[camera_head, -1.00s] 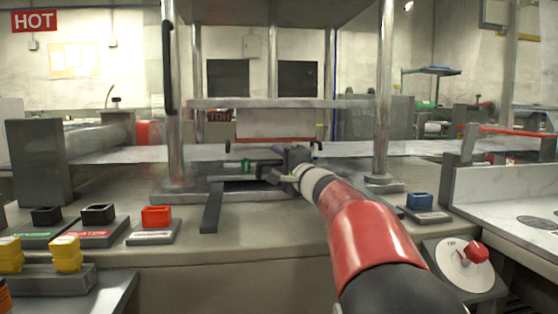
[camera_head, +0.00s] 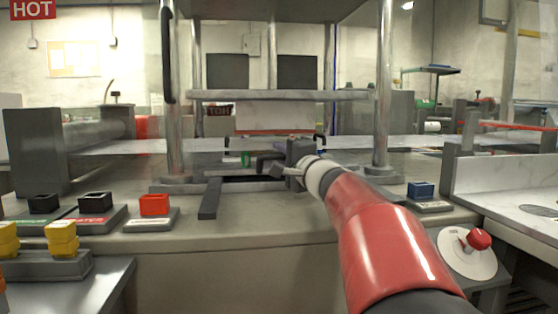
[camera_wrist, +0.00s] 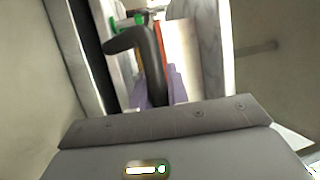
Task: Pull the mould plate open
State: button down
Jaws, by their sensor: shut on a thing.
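The mould plate (camera_head: 275,117) is a pale upright panel with a red strip along its lower edge. It stands between the metal posts of the press in the head view. A dark handle (camera_head: 319,142) shows at its lower right corner. My gripper (camera_head: 284,158) is at the front of the press, low beside the plate. In the wrist view a black curved handle (camera_wrist: 150,50) rises between my purple finger pads (camera_wrist: 160,92), and my gripper is shut on it. The fingertips are partly hidden by the handle and the wrist housing.
Steel posts (camera_head: 381,90) flank the opening, and a crossbar (camera_head: 280,95) runs above the plate. Black, red and blue buttons (camera_head: 155,204) line the front counter. A red-knobbed dial (camera_head: 468,252) is at right. A dark bar (camera_head: 210,198) lies on the counter left of my gripper.

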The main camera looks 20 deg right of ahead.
jog(key=s+a+b, duration=0.3)
jog(key=s+a, duration=0.1)
jog(key=s, duration=1)
jog(key=s+a+b, duration=0.3)
jog(key=s+a, duration=0.1)
jog(key=s, duration=0.9)
jog(key=shift+s+b, duration=0.3)
jog(key=shift+s, duration=0.1)
jog(key=shift+f, duration=0.1)
jog(key=c, duration=1.4)
grip_release()
jog(key=shift+o, duration=0.2)
jog(key=v, duration=0.7)
jog(key=shift+s, duration=0.4)
jog(key=shift+d, duration=0.1)
